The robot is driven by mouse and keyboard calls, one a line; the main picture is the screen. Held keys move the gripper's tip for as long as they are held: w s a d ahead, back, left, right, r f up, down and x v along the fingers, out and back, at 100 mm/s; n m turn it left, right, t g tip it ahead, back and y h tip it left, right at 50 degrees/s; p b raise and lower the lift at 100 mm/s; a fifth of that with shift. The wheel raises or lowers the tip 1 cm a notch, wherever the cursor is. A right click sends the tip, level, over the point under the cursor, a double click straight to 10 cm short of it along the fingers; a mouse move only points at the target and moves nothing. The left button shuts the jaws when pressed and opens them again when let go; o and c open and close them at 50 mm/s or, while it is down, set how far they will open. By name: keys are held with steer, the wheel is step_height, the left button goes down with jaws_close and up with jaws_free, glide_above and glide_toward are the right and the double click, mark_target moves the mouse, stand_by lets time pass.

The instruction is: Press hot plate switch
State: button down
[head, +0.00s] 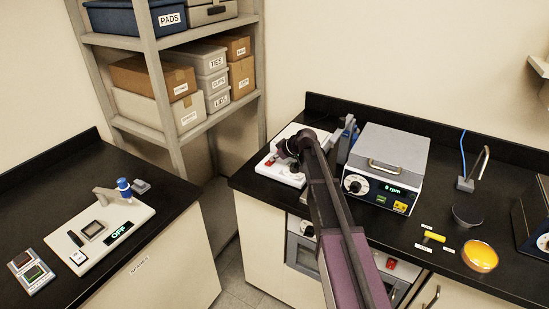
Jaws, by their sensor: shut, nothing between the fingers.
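No unit in view is clearly labelled as a hot plate, so I cannot tell for sure which switch is meant. A white flat unit (288,174) with small red parts stands at the left end of the right bench, partly covered by my arm. My gripper (293,165) is small and dark at the arm's far end, over this unit. It looks shut and empty; its fingertips are hard to make out, and I cannot tell whether they touch the unit. On the left bench, a white instrument (140,212) has a display (118,235) reading OFF.
A grey box (385,160) showing "0 rpm" stands right of my arm. A small two-window unit (31,270) sits on the left bench. Shelves (150,65) stand behind.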

mark_target(273, 162)
steer(key=shift+s+a+r, duration=0.1)
steer(key=shift+s+a, duration=0.3)
steer(key=shift+s, duration=0.05)
steer(key=shift+r, duration=0.15)
steer(key=r+p, duration=0.2)
steer(key=p, duration=0.1)
steer(key=r+p, duration=0.1)
steer(key=r, duration=0.1)
steer(key=shift+w+d+p, duration=0.15)
steer(key=shift+w+p, duration=0.1)
steer(key=shift+p, duration=0.05)
steer(key=d+p+v, duration=0.1)
steer(key=p+v, duration=0.5)
steer(key=v, duration=0.3)
steer(key=shift+w+d+r+p, duration=0.15)
steer(key=shift+w+p, duration=0.1)
steer(key=shift+p, duration=0.05)
